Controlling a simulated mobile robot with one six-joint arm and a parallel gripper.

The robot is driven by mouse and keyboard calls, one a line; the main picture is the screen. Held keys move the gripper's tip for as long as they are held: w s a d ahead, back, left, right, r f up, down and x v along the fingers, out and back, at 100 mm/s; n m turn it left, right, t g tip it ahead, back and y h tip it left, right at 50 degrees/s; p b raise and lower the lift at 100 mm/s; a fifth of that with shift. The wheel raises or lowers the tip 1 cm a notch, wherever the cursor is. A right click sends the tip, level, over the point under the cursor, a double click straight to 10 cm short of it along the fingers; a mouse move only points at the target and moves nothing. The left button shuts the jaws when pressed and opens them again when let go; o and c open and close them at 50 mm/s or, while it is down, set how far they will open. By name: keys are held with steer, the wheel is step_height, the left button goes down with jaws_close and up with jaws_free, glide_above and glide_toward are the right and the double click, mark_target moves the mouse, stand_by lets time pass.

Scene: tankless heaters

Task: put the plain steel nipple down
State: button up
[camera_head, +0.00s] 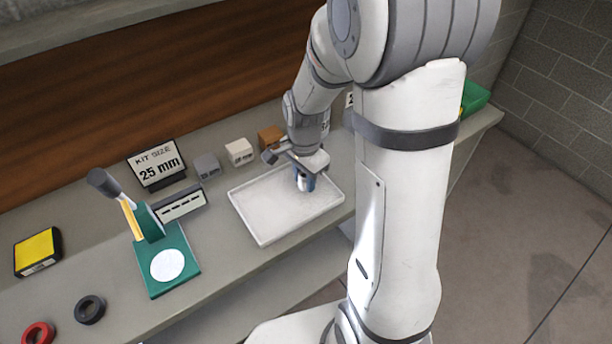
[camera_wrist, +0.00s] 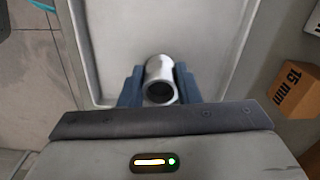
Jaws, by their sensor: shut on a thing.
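The plain steel nipple (camera_wrist: 159,72) is a short, shiny grey tube with an open end facing the wrist camera. My gripper (camera_wrist: 159,88) is shut on it, with one blue-grey finger on each side. In the head view my gripper (camera_head: 305,182) is over the right part of a shallow white tray (camera_head: 265,237), and the nipple is mostly hidden by the fingers. The tray also shows in the wrist view (camera_wrist: 112,40). I cannot tell whether the nipple touches the tray floor.
A "25 mm" sign (camera_head: 157,164), a grey block (camera_head: 207,166), a white block (camera_head: 239,152) and an orange-brown box (camera_head: 270,138) stand behind the tray. A green press-like stand (camera_head: 168,266) is to the left, with black (camera_head: 90,309) and red (camera_head: 39,333) rings. The tray's left part is clear.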

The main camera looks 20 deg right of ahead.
mark_target(304, 175)
steer(key=shift+f, duration=0.2)
steer(key=o, duration=1.1)
step_height(304, 175, up, 12)
steer(key=shift+s+d+r+n+t, duration=0.1)
steer(key=shift+s+r+n+t, duration=0.4)
steer(key=shift+s+n, duration=1.75)
steer(key=shift+s+d+r+n+t, duration=0.1)
steer(key=shift+s+r+n+t, duration=0.35)
steer(key=shift+s+n, duration=1.8)
steer(key=shift+s+d+r+n+t, duration=0.1)
steer(key=shift+s+r+n+t, duration=0.35)
steer(key=shift+s+n, duration=1.75)
steer(key=shift+s+r+m, duration=0.1)
steer(key=shift+s+m, duration=0.3)
